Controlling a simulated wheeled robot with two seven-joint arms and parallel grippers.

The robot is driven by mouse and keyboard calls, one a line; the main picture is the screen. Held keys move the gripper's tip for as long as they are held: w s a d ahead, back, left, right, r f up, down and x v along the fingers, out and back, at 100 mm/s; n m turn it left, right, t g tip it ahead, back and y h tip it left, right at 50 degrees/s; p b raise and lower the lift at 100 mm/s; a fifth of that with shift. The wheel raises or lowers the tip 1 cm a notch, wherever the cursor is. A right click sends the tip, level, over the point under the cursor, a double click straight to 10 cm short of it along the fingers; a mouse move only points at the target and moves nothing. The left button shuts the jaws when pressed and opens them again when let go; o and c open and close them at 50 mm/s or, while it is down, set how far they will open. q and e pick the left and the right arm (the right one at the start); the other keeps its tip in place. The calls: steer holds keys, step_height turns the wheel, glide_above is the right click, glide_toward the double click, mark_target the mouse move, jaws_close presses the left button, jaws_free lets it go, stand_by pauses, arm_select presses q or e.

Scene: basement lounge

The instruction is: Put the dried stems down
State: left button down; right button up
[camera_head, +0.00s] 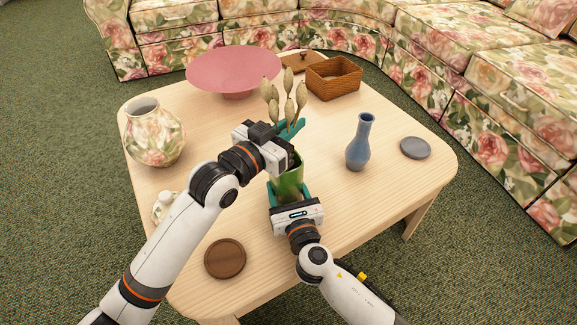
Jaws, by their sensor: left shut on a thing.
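The dried stems (289,94), with several pale tan seed heads, stand upright near the middle of the table. My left gripper (291,130), with teal fingers, is shut on the dried stems below their heads. A green vase (289,184) stands just below and in front of it, its rim partly hidden by my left gripper. The lower ends of the stems are hidden, so I cannot tell whether they are inside the vase. My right gripper (289,192) has its teal fingers on both sides of the vase; I cannot tell whether they press on it.
The pale wooden table (350,215) also holds a floral round vase (154,138), pink bowl (234,70), wooden box (334,80), blue vase (360,145), grey coaster (415,148), brown coaster (225,259) and a small white pot (164,206). A floral sofa (480,130) curves behind. The table's right front is clear.

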arm_select(q)
step_height(320, 180, down, 6)
steer(key=shift+f, duration=0.25)
steer(key=c, duration=1.5)
jaws_free()
steer(key=shift+f, duration=0.15)
steer(key=shift+o, duration=0.2)
